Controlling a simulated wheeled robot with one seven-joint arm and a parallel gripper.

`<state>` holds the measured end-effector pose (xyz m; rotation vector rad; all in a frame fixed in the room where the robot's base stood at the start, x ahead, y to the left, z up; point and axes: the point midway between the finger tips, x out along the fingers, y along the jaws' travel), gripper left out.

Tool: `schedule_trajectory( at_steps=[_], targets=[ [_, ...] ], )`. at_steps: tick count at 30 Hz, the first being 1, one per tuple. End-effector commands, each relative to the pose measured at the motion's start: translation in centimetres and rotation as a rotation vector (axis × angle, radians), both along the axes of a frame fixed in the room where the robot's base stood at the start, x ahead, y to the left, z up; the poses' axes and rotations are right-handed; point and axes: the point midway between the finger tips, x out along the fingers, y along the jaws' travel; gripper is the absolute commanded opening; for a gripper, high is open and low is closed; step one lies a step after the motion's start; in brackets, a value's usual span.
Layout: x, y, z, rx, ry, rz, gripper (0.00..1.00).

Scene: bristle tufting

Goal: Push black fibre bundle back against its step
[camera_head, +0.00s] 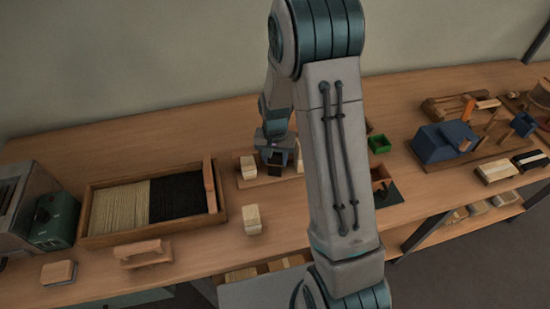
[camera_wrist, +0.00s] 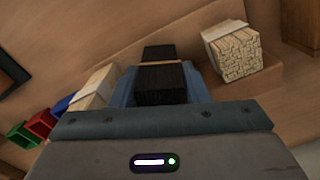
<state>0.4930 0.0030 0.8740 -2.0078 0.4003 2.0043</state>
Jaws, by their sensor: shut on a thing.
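My gripper (camera_wrist: 160,84) is shut on a black fibre bundle (camera_wrist: 161,83), with one blue-grey finger on each side in the wrist view. A further black part (camera_wrist: 158,52) shows just beyond the fingers; I cannot tell whether it is the same bundle. In the head view my gripper (camera_head: 274,160) points down over a wooden board (camera_head: 258,182), with the dark bundle (camera_head: 274,171) at its tips. A pale bundle (camera_head: 248,166) stands left of it. Another pale bundle (camera_head: 300,158) is partly hidden by my arm. The contact between black bundle and step is hidden.
A wooden tray (camera_head: 86,212) of pale and black fibres lies left. A loose pale block (camera_head: 252,219) stands near the front edge. A green bin (camera_head: 379,144) is right of my arm. A pale bundle (camera_wrist: 231,50) is close at right in the wrist view.

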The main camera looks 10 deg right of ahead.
Motion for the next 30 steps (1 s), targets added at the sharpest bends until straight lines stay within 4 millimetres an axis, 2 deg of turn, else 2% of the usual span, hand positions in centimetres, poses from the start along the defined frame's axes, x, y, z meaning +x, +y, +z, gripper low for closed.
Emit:
schedule_trajectory(
  at_steps=[14,15,17,26,30],
  targets=[
    [1.12,0.14,0.15,0.0,-0.012,0.002,0.18],
    [1.12,0.14,0.16,0.0,-0.012,0.002,0.53],
    [1.08,0.12,0.14,0.001,-0.01,0.001,0.67],
    [0.84,-0.1,0.05,0.001,-0.004,-0.003,0.67],
    [0.87,-0.1,0.67,0.0,-0.005,-0.002,0.67]
  ],
)
